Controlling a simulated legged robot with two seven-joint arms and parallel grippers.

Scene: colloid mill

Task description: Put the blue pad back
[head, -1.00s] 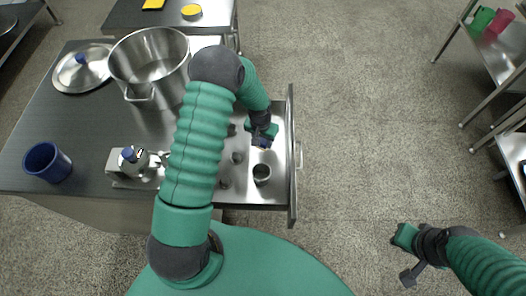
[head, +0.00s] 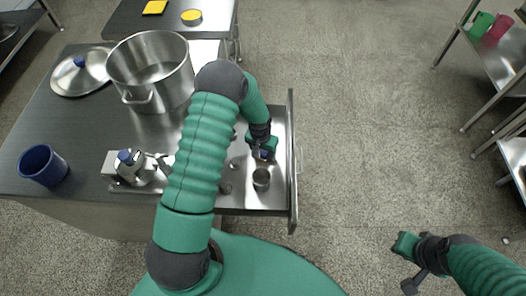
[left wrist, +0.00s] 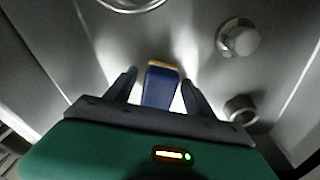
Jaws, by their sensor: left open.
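The blue pad (left wrist: 161,86), a small block with a yellow-orange edge at its far end, stands between the two dark fingers of my left gripper (left wrist: 157,88) in the left wrist view. The fingers are open, with a gap on each side of the pad. In the head view my left gripper (head: 263,153) reaches down into the open metal drawer (head: 275,199), and only a bit of blue shows at its fingertips. My right gripper (head: 404,262) is over the floor at the lower right, away from the drawer; its finger gap is not clear.
A small metal cup (head: 261,180) and several small metal parts are in the drawer near my left gripper. A large pot (head: 150,72), a lid (head: 80,72), a blue mug (head: 43,165) and a metal device (head: 135,170) stand on the dark tabletop. Floor right of the drawer is clear.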

